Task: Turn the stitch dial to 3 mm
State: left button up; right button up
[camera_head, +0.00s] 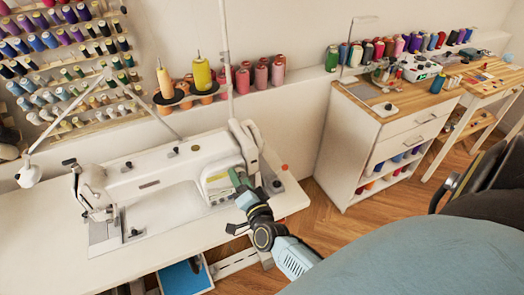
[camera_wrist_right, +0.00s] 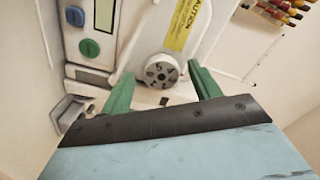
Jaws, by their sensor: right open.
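The stitch dial (camera_wrist_right: 161,71) is a round grey-white knob with dark numbers on the sewing machine's end, in the right wrist view. A 4 and a 5 seem to be near its top; I cannot tell which number is set. My right gripper (camera_wrist_right: 162,88) is open, with one green finger on each side of the dial and visible gaps between. In the head view the right gripper (camera_head: 239,180) is at the right end of the white sewing machine (camera_head: 160,175) and hides the dial. My left gripper is not in view.
Green and blue buttons (camera_wrist_right: 90,48) and a yellow caution label (camera_wrist_right: 181,24) are near the dial. The sewing table (camera_head: 60,240) holds the machine. A thread stand (camera_head: 180,95) is behind it. A white cabinet (camera_head: 375,150) stands at right.

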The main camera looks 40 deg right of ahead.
jog(key=n, duration=1)
jog(key=shift+n, duration=0.4)
jog(key=n, duration=0.3)
jog(key=shift+d, duration=0.1)
jog(key=s+a+n, duration=0.1)
jog(key=s+a, duration=0.2)
jog(key=s, duration=1)
jog(key=s+a+f+n+g+y, duration=0.1)
jog(key=s+a+f+g+y, duration=0.1)
jog(key=f, duration=0.9)
jog(key=s+a+f+n+g+y+p, duration=0.1)
jog(key=s+a+f+g+y, duration=0.2)
jog(key=s+f, duration=0.4)
notch_tip(320, 180, down, 4)
jog(key=shift+a+r+g, duration=0.1)
jog(key=shift+a+g, duration=0.7)
jog(key=shift+g, duration=0.4)
jog(key=shift+s, duration=0.1)
